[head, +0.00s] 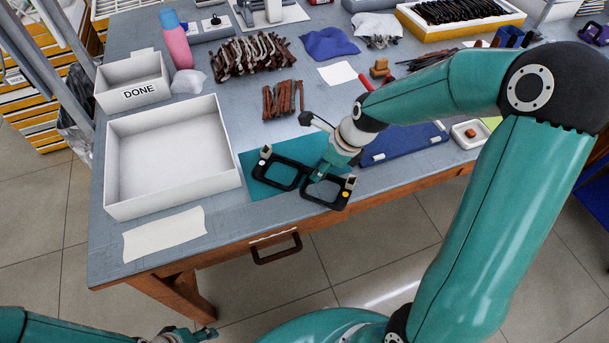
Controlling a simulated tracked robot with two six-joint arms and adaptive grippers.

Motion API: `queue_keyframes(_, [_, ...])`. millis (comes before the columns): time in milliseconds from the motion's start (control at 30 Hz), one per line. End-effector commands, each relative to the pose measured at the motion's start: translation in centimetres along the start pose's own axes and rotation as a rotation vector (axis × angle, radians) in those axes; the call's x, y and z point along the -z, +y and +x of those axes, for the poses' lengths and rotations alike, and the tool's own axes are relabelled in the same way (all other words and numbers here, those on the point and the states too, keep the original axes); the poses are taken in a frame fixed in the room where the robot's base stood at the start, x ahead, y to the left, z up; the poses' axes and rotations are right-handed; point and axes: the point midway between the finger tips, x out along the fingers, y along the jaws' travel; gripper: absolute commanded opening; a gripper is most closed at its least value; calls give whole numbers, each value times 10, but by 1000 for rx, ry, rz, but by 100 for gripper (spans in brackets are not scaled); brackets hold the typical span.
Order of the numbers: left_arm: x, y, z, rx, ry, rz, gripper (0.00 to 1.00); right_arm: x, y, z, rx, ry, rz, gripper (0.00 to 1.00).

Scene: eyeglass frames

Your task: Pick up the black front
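The black front (273,185) has two wide rims and lies partly over the teal mat (251,158) near the table's front edge. Small pale parts sit at its two outer ends. My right gripper (317,177) comes down from the right over the middle of the front, at the bridge between the rims. Its fingers are small and overlap the front, so I cannot tell whether they touch or grip it. My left gripper (208,333) is low at the bottom left, off the table and away from the front, only partly seen.
An empty white tray (115,195) and a box marked DONE (130,95) stand left. Brown temples (283,100) lie behind the mat. A blue pad (405,145) and small white dish (470,133) lie right, partly near my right arm. A pale sheet (165,233) lies front left.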

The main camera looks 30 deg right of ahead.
Motion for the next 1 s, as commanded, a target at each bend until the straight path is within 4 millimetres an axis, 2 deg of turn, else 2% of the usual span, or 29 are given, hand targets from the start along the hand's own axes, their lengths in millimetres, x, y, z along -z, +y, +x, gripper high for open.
queue_keyframes(133, [0, 0, 0, 0, 0, 0, 43, 1, 0, 1, 0, 0, 0, 39])
queue_keyframes(367, [0, 0, 0, 0, 0, 0, 43, 1, 0, 1, 0, 0, 0, 0])
queue_keyframes(833, [0, 0, 0, 0, 0, 0, 43, 0, 0, -1, 0, 0, 0, 0])
queue_keyframes(1000, [0, 1, -3, 0, 0, 0, 43, -6, -1, -12, 3, -3, -2, 0])
